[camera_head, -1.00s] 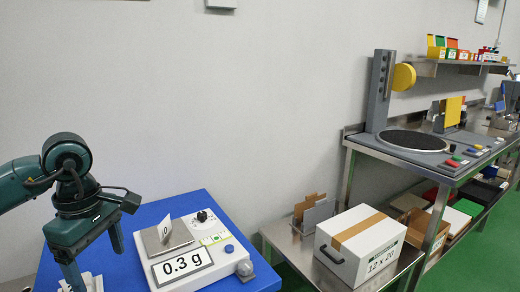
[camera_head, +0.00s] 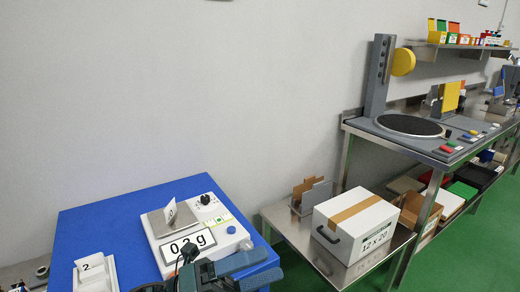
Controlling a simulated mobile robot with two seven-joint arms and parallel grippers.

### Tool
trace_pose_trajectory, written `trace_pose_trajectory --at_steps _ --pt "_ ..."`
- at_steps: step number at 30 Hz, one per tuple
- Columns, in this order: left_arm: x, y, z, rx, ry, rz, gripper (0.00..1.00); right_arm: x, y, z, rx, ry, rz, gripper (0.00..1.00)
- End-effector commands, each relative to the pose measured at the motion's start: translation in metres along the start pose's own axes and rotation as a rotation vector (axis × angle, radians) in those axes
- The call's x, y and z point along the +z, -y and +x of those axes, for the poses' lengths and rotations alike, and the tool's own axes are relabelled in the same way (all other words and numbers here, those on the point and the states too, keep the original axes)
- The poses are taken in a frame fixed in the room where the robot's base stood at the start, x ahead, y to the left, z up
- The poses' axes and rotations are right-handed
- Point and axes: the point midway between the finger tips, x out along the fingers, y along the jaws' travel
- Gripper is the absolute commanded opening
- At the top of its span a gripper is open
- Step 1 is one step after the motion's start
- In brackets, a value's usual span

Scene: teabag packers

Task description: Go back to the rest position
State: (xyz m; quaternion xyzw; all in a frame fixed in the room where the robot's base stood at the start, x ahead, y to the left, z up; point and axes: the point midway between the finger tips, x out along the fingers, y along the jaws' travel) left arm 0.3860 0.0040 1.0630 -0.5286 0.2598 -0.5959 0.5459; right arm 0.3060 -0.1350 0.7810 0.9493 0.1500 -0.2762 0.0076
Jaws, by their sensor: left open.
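My left gripper (camera_head: 215,274) is at the bottom edge of the head view, cut off by the frame, low in front of the white scale (camera_head: 222,238). It is open, and I see nothing held in it. It covers the lower part of the scale's display (camera_head: 188,247). A white tag or teabag (camera_head: 169,212) stands tilted on the scale's grey pan (camera_head: 158,221). A white holder (camera_head: 104,272) with a small card marked 2 (camera_head: 90,267) stands at the front left of the blue table (camera_head: 75,225). My right gripper is out of view.
A white box marked 12 x 20 (camera_head: 355,228) sits on a low steel table (camera_head: 300,240) to the right. Behind it stands a steel bench with a grey machine and black turntable (camera_head: 410,125). The blue table's back left is clear.

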Motion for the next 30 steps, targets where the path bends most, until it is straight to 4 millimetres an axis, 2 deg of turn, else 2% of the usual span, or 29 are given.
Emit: trace_pose_trajectory --at_steps 1,4,6,8,9,12,16,18,21,24,30 --pt "0.008 -0.005 -0.006 -0.016 0.151 -0.157 0.79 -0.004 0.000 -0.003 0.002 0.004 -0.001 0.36" --pt "0.025 -0.030 -0.035 -0.032 0.456 -0.469 0.79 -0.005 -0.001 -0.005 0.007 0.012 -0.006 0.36" --pt "0.027 -0.056 -0.065 -0.035 0.670 -0.693 0.79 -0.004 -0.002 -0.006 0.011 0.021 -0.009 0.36" --pt "0.020 -0.080 -0.095 -0.033 0.854 -0.887 0.79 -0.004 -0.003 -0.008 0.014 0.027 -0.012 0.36" --pt "0.010 -0.097 -0.116 -0.029 0.977 -1.014 0.79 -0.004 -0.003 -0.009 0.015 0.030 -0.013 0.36" --pt "-0.028 -0.133 -0.166 -0.019 1.247 -1.291 0.79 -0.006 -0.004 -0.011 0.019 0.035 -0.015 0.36" --pt "-0.078 -0.158 -0.209 -0.007 1.491 -1.534 0.79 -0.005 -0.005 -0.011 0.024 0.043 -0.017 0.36" --pt "-0.099 -0.165 -0.223 -0.001 1.576 -1.616 0.79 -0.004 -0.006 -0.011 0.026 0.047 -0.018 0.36" --pt "-0.117 -0.170 -0.233 0.005 1.645 -1.681 0.79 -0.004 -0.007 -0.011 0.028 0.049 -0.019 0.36" --pt "-0.123 -0.172 -0.237 0.006 1.667 -1.704 0.79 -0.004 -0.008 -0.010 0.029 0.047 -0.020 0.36" --pt "-0.122 -0.172 -0.236 0.007 1.665 -1.702 0.79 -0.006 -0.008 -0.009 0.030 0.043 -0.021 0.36"
